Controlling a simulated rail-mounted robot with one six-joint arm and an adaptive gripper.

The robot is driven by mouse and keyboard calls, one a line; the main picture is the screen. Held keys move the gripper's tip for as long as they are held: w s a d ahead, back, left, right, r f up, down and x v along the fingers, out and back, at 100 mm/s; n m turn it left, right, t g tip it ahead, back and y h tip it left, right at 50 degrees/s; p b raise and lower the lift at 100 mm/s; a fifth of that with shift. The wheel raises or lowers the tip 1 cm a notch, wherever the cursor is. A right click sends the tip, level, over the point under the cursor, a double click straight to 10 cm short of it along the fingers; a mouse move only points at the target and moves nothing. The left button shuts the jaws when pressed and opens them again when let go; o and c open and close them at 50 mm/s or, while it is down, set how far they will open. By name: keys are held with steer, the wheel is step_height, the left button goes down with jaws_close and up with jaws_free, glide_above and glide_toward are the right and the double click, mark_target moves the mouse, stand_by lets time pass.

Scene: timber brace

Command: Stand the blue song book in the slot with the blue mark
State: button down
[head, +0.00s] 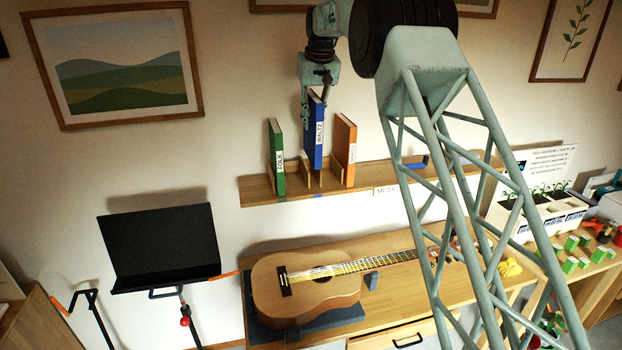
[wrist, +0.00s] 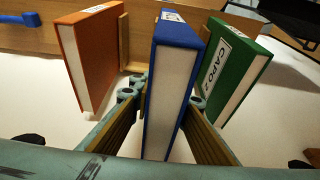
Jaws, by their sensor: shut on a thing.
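The blue song book (head: 316,130), with a white WALTZ label on its spine, is upright at the shelf between a green book and an orange book. My gripper (head: 316,92) is shut on its upper part from above. In the wrist view the blue book (wrist: 172,75) stands between my two fingers (wrist: 160,100). A blue mark (head: 318,196) shows on the shelf's front edge below the book. Wooden dividers (head: 307,182) stand close to its lower end. The book's top is higher than its neighbours' tops.
A blue object (head: 416,163) lies further right on the shelf (head: 375,176). Below are a guitar (head: 305,285) and a black music stand (head: 160,247).

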mark_target(311, 145)
steer(key=shift+w+a+g+p, duration=0.15)
steer(key=shift+w+a+p, duration=0.05)
steer(key=shift+w+p, duration=0.3)
steer(key=shift+w+a+g+p, duration=0.15)
steer(key=shift+w+p, duration=0.25)
steer(key=shift+p, duration=0.05)
steer(key=shift+w, duration=0.1)
steer(key=shift+f, duration=2.9)
steer(key=shift+f, duration=2.25)
steer(key=c, duration=2.5)
jaws_free()
